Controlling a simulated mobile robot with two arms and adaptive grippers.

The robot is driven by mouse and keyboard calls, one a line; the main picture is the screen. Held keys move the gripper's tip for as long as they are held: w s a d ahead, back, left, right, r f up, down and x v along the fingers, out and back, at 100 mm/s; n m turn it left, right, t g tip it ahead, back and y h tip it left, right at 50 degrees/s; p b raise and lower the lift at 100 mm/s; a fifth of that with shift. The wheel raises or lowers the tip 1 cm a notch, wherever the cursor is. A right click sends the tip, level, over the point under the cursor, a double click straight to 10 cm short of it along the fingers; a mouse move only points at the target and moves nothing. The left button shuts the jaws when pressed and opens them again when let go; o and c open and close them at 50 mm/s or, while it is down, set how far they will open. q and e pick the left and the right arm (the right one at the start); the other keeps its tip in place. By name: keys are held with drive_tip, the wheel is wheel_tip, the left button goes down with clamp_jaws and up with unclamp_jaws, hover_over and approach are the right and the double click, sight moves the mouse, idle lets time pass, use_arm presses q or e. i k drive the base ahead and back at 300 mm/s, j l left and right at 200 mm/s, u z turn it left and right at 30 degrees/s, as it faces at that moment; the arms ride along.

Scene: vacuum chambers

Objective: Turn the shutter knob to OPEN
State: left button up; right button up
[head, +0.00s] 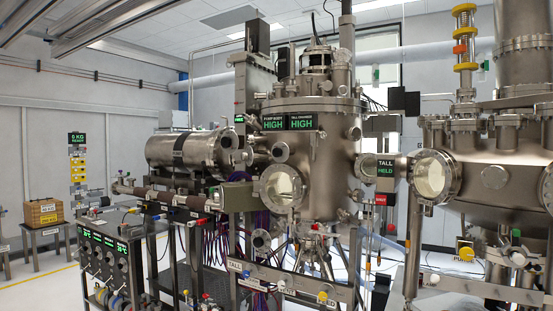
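I cannot pick out the shutter knob for sure, and no OPEN mark is readable. A tall steel chamber (330,150) with a round glass window (283,187) stands in the middle. A dark sign reading TALL HELD (385,168) hangs at its right, with a small red sign (381,199) below it whose text is too small to read. A red knob-like part (391,228) shows under that sign. A labelled rail (290,283) with several small coloured parts runs below the chamber. Neither of my grippers is in view.
A second steel chamber (480,190) with a round window fills the right. A horizontal cylinder (190,150) lies at left on a frame. A dark gauge panel (105,255) stands at front left. A wooden box (43,211) sits on a small table.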

sight(278, 152)
drive_tip(key=i+j+z, duration=0.15)
drive_tip(key=i+j, duration=0.65)
drive_tip(key=j, duration=0.1)
